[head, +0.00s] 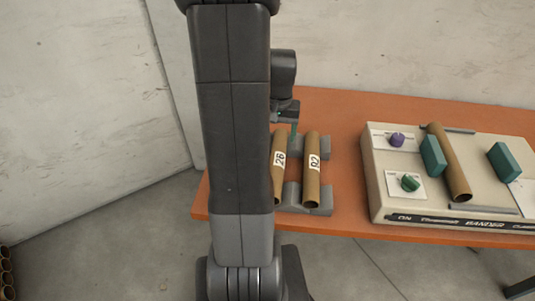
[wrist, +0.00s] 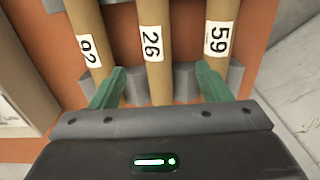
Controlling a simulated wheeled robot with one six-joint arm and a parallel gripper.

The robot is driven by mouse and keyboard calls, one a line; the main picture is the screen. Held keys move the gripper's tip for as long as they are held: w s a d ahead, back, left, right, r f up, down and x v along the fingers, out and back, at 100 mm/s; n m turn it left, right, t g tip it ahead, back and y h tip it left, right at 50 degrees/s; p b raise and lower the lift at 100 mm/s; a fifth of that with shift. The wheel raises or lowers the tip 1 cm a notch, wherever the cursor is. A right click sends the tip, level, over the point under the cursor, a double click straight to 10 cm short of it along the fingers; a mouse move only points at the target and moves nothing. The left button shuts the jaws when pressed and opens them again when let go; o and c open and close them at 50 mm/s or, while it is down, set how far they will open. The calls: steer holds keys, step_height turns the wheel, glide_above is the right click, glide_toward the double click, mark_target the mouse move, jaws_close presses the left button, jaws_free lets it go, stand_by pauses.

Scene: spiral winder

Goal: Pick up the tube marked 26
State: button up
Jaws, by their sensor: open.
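The tube marked 26 (head: 279,175) is a brown cardboard cylinder with a white label, lying in a grey rack on the orange table, partly hidden by my arm in the head view. In the wrist view, the tube marked 26 (wrist: 156,75) runs down the middle, between tubes marked 92 (wrist: 88,18) and 59 (wrist: 222,12). My gripper (wrist: 158,85) is open, its green fingers to either side of tube 26 with gaps between. Nothing is held. In the head view my gripper (head: 292,128) shows partly at the tubes' far ends.
The grey rack (head: 320,200) supports the tubes. To the right stands a beige machine (head: 390,210) with a purple knob, a green knob, teal blocks and another brown tube (head: 450,165). Bare table lies between rack and machine. A wall stands behind.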

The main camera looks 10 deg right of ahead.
step_height(320, 180, down, 7)
steer(key=shift+s+r, duration=0.1)
steer(key=shift+d+f, duration=0.2)
steer(key=shift+f, duration=2.6)
steer(key=c, duration=1.1)
